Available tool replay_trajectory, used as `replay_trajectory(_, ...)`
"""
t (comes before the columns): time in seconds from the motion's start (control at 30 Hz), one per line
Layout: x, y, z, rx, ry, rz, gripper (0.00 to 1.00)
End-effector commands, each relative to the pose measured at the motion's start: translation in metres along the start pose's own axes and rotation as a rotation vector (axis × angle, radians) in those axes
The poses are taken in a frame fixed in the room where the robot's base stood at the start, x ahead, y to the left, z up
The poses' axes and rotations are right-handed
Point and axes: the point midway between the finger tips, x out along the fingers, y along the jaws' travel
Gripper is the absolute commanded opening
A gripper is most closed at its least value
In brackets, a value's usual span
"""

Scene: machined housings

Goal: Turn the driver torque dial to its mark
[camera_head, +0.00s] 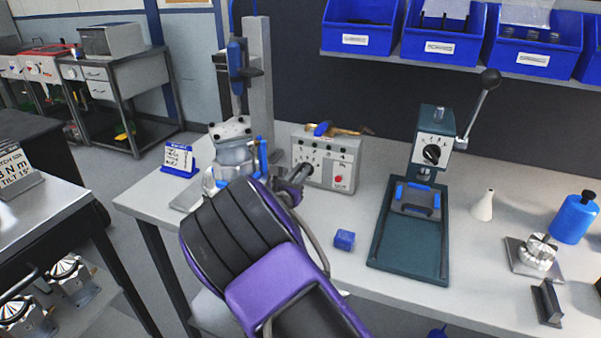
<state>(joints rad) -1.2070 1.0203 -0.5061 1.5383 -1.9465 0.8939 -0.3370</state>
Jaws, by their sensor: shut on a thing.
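A grey control box (342,160) with a red button and printed numbers stands on the workbench, at the middle of the view. My gripper (303,171) reaches its lower left front face. The gripper is shut on the dial there. The dial itself is hidden behind the fingers, so its pointer and mark cannot be read. A blue and black driver (238,62) hangs on the upright column behind, at the left.
A metal housing (233,150) sits in a fixture just left of the box. A green press (432,150) with its own black knob and a lever stands at the right. A small blue block (344,240) lies on the bench (470,300) between them. Blue bins (441,35) hang above.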

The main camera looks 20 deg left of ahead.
Motion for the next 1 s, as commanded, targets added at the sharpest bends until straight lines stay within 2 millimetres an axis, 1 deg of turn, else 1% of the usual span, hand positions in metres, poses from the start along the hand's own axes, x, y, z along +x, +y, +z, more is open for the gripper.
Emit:
replay_trajectory(0.27, 0.0004, -0.004, -0.004, 0.153, 0.001, -0.002, 0.0)
replay_trajectory(0.6, 0.0003, -0.0083, -0.0014, 0.375, 0.0, -0.001, 0.0)
replay_trajectory(0.8, 0.0001, -0.0093, -0.002, 0.457, 0.0, 0.0, 0.0)
replay_trajectory(1.0, 0.0001, -0.0102, -0.0023, 0.492, 0.0, -0.001, 0.0)
